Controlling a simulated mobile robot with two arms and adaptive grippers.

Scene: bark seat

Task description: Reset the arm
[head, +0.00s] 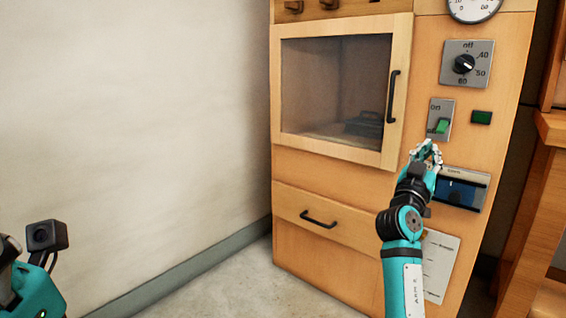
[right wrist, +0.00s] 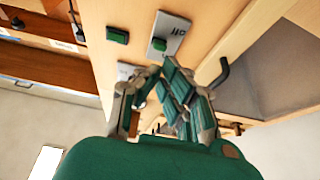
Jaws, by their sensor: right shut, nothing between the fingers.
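In the right wrist view the shut fingers (right wrist: 165,85) point toward the cabinet front, near the green switch (right wrist: 158,45). I cannot tell whether a fingertip touches the panel. My right arm (head: 403,220) reaches up from the bottom of the head view. At the lower left of the head view, part of my left arm (head: 38,275) shows; its gripper fingers are out of view.
The cabinet has a closed glass door (head: 340,95) with a dark handle (head: 392,97), a dial (head: 463,64), a green button (head: 481,117), a blue display (head: 461,190) and a drawer (head: 321,214). A dark object sits behind the glass. Open floor (head: 215,285) and a bare wall (head: 130,120) lie left.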

